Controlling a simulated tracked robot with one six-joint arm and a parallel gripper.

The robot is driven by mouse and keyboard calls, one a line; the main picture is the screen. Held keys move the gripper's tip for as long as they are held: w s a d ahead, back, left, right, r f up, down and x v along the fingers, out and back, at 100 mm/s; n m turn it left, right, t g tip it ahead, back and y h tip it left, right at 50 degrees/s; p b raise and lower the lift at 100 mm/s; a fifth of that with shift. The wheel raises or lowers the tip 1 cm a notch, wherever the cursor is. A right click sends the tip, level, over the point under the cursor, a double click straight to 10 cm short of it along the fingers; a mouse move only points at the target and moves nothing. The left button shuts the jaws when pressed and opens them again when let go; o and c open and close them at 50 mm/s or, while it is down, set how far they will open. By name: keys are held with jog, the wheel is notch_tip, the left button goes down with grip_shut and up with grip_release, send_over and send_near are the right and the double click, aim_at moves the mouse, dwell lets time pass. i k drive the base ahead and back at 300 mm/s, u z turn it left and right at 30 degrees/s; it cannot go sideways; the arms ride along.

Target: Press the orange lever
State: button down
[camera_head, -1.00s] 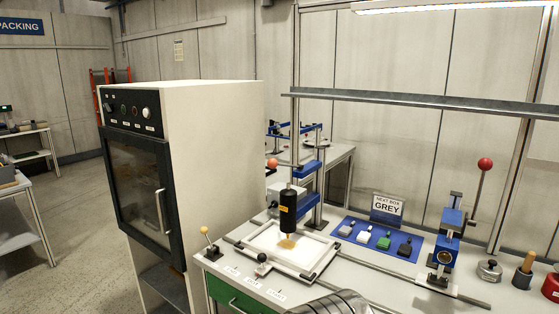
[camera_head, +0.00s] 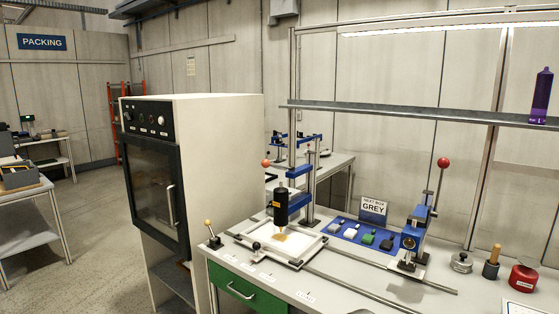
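A lever with an orange ball knob (camera_head: 266,163) sticks out to the left of a blue and black press (camera_head: 280,207) on the workbench. The lever looks roughly level. The press's black cylinder hangs above a white tray (camera_head: 262,262) with a tan patch under it. A second lever with a red ball knob (camera_head: 443,162) stands up from a blue clamp press (camera_head: 414,236) to the right. A small lever with a yellow knob (camera_head: 208,223) stands at the bench's left corner. My gripper is not in view.
A tall cream oven cabinet (camera_head: 215,150) stands left of the bench. A sign reading NEXT BOX GREY (camera_head: 373,208) stands behind several coloured blocks on a blue mat. A red pot (camera_head: 524,277) is at the right. A metal shelf (camera_head: 420,113) crosses above the bench.

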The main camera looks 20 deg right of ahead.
aim_at(264, 163)
jog(key=u, duration=0.35)
jog(key=i, duration=1.4)
jog(key=z, duration=0.3)
